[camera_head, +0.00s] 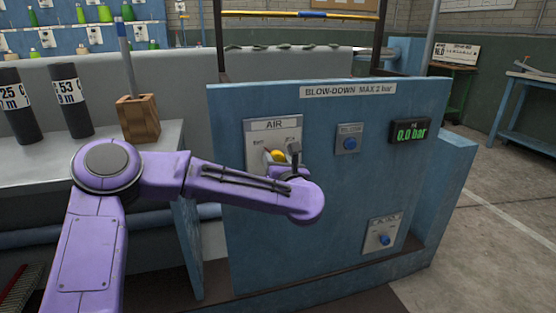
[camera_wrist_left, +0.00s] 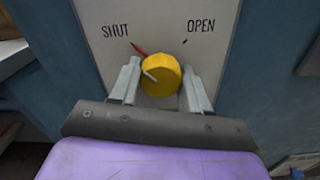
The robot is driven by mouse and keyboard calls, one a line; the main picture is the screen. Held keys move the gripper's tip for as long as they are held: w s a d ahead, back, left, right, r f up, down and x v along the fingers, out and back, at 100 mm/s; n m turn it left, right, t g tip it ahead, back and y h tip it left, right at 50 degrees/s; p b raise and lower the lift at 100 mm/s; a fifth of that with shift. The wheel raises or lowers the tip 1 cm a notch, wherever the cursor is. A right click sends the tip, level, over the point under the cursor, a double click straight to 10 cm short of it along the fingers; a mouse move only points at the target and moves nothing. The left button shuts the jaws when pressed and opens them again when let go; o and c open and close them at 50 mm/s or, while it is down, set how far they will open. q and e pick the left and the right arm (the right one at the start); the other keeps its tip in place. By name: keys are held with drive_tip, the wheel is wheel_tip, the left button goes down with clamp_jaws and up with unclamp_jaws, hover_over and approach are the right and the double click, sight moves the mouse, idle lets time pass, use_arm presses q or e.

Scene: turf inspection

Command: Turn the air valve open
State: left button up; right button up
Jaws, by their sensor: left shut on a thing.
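The air valve is a yellow round knob (camera_head: 278,155) on a pale plate marked AIR (camera_head: 274,126) on the blue panel. In the left wrist view the knob (camera_wrist_left: 160,75) has a white line pointing up-left, and a red pointer beside it points toward SHUT. OPEN is printed at the upper right of the plate. My left gripper (camera_wrist_left: 160,88) is shut on the knob, one finger at each side. In the head view my left gripper (camera_head: 284,157) is partly hidden by my purple wrist. My right gripper is not in view.
The blue panel (camera_head: 330,220) also carries a blue button (camera_head: 350,144), a lower blue knob (camera_head: 384,239) and a display (camera_head: 409,131) reading 0.0 bar. A wooden block (camera_head: 138,118) and two dark cylinders (camera_head: 72,100) stand on the bench at left. Open floor lies at right.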

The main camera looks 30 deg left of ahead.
use_arm(q)
drive_tip(key=m+p, duration=0.3)
drive_tip(key=m, duration=0.1)
drive_tip(key=shift+r, duration=0.25)
drive_tip(key=m+p, duration=0.5)
drive_tip(key=shift+m, duration=0.3)
drive_tip(key=m+p, duration=0.4)
drive_tip(key=shift+s+a, duration=0.1)
drive_tip(key=shift+f+m+p, duration=0.1)
drive_tip(key=shift+m+p, duration=1.45)
drive_tip(key=shift+m, duration=0.45)
drive_tip(key=o, duration=1)
drive_tip(key=shift+a, duration=0.1)
drive_tip(key=shift+o, duration=0.2)
drive_tip(key=shift+s, duration=0.1)
